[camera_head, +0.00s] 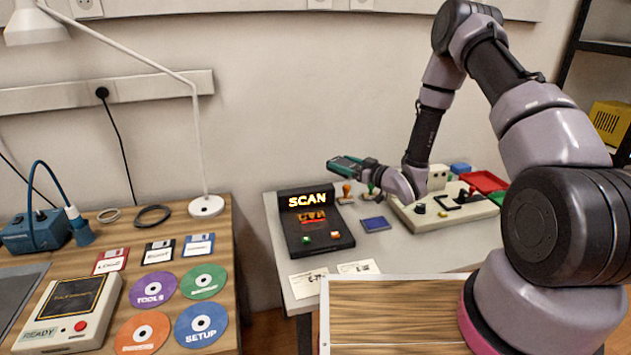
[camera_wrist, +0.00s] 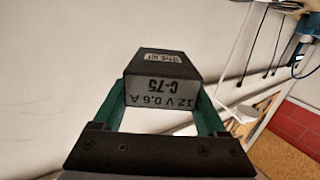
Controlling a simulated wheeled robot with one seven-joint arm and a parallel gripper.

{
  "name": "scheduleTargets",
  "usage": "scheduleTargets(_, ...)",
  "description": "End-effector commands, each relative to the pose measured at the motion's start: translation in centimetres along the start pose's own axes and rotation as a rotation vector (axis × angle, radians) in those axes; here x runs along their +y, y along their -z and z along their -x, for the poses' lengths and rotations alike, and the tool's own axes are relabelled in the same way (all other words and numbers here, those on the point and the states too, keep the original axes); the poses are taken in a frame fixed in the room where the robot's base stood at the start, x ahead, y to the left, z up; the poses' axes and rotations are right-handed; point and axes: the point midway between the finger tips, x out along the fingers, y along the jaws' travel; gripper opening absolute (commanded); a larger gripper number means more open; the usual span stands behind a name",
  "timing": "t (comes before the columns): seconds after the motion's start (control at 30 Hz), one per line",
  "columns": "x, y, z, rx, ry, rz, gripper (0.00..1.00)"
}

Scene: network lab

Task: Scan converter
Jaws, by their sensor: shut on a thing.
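My gripper (camera_wrist: 165,98) is shut on a dark converter (camera_wrist: 162,66), a box whose pale label reads upside down "12 V 0,6 A" and "C-75". The green fingers press on its two sides. In the head view my gripper (camera_head: 346,165) holds it in the air, above and to the right of the scan station. The black scan station (camera_head: 322,240) stands on the grey table, with a lit yellow "SCAN" sign (camera_head: 307,200), a red-orange display (camera_head: 312,216), and a green and an orange button. The held converter is small and partly hidden by the fingers in the head view.
Right of the station are a blue pad (camera_head: 375,224), stamps (camera_head: 346,191) and a beige device (camera_head: 446,214). A red tray (camera_head: 484,182) is farther back. The left wooden table (camera_head: 215,240) holds a lamp, discs and floppies. Two cards lie at the front edge.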

Motion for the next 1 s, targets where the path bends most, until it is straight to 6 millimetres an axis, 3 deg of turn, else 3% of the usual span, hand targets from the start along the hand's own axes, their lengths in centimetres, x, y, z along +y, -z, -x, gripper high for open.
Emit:
scheduleTargets(0.1, -4.7, -0.9, -1.8, 0.002, 0.215, 0.012, 0.01)
scheduleTargets(0.2, -7.7, -1.7, -2.3, 0.002, 0.354, 0.019, 0.01)
scheduleTargets(0.33, -10.1, -2.4, -2.4, 0.002, 0.472, 0.025, 0.01)
scheduleTargets(0.57, -11.2, -3.6, -2.4, 0.001, 0.527, 0.027, 0.01)
scheduleTargets(1.0, -11.1, -8.7, -2.6, 0.001, 0.525, 0.028, 0.01)
